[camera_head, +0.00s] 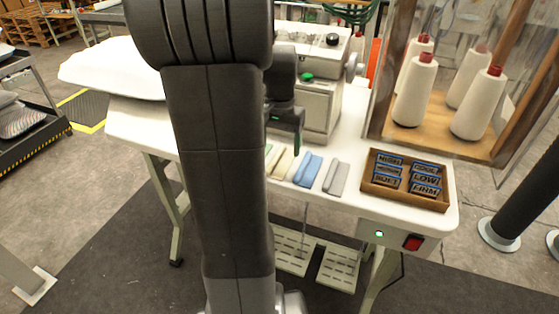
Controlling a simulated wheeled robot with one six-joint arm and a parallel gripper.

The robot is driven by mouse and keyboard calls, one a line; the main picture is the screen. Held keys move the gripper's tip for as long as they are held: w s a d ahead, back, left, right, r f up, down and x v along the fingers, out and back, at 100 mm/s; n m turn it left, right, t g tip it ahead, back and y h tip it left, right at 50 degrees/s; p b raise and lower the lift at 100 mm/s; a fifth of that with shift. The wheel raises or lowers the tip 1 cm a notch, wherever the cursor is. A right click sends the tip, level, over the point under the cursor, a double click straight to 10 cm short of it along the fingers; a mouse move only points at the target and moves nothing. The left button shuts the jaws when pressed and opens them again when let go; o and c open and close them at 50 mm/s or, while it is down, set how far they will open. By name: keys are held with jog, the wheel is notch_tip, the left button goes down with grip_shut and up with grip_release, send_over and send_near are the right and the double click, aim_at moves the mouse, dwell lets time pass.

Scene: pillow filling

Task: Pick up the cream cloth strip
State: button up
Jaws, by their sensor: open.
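The cream cloth strip (283,164) lies flat on the white table, between a green strip (272,158) and a blue strip (308,169). A grey strip (336,178) lies to the right of the blue one. My gripper (286,142) is above the far ends of the cream and green strips, pointing down, open and with nothing seen in it. My arm hides part of it, and its exact height over the strips is hard to tell. The left part of the green strip is hidden by my arm.
A sewing machine (318,100) stands just behind the strips. A wooden tray (405,198) with labelled tags is at the right. Thread cones (415,92) stand in a clear-fronted case beyond it. A white pillow (115,70) lies at the left. The table's front edge is close to the strips.

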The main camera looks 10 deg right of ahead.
aim_at(278, 169)
jog(key=shift+a+f, duration=0.15)
jog(key=shift+f, duration=1.45)
jog(key=shift+a+f, duration=0.1)
jog(key=shift+f, duration=1.45)
jog(key=shift+c, duration=0.2)
jog(key=c, duration=1)
